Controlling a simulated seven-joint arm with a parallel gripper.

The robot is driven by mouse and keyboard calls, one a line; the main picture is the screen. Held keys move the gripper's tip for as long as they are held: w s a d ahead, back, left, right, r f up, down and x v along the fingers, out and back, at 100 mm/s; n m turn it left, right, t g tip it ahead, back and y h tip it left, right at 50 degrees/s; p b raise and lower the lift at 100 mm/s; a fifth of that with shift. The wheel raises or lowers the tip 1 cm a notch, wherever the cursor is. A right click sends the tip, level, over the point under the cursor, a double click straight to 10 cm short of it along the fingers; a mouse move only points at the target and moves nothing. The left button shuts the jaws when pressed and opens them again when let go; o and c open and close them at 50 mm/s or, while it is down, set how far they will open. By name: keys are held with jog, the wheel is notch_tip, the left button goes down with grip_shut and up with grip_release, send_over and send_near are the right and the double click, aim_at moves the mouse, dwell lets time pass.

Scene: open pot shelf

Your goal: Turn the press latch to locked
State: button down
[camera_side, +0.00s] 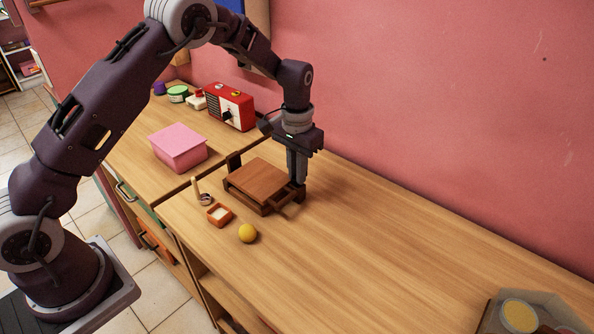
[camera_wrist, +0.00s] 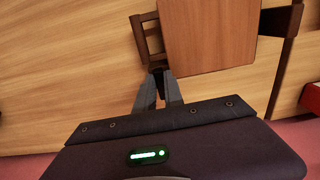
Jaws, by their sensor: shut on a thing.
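The press (camera_side: 258,179) is a wooden block with a flat brown top on a darker base, standing on the wooden counter. Its brown top also shows in the wrist view (camera_wrist: 210,35). My gripper (camera_side: 297,183) points straight down at the press's right back corner. In the wrist view my gripper (camera_wrist: 159,73) has its fingers close together beside the press's edge, shut on a small dark part that I take to be the press latch (camera_wrist: 157,68). The latch is mostly hidden by the fingers, so its exact angle cannot be told.
A dark open bracket (camera_side: 291,208) sticks out from the press. A yellow ball (camera_side: 247,233), a small orange tray (camera_side: 220,215) and a pink box (camera_side: 178,147) are nearby. A red radio (camera_side: 231,106) stands behind.

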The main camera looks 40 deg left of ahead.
jog(key=n, duration=0.4)
jog(key=shift+n, duration=0.4)
jog(key=n, duration=0.4)
jog(key=shift+n, duration=0.3)
jog(key=n, duration=0.4)
jog(key=shift+n, duration=2.1)
jog(key=c, duration=1.4)
grip_release()
jog(key=shift+c, duration=0.2)
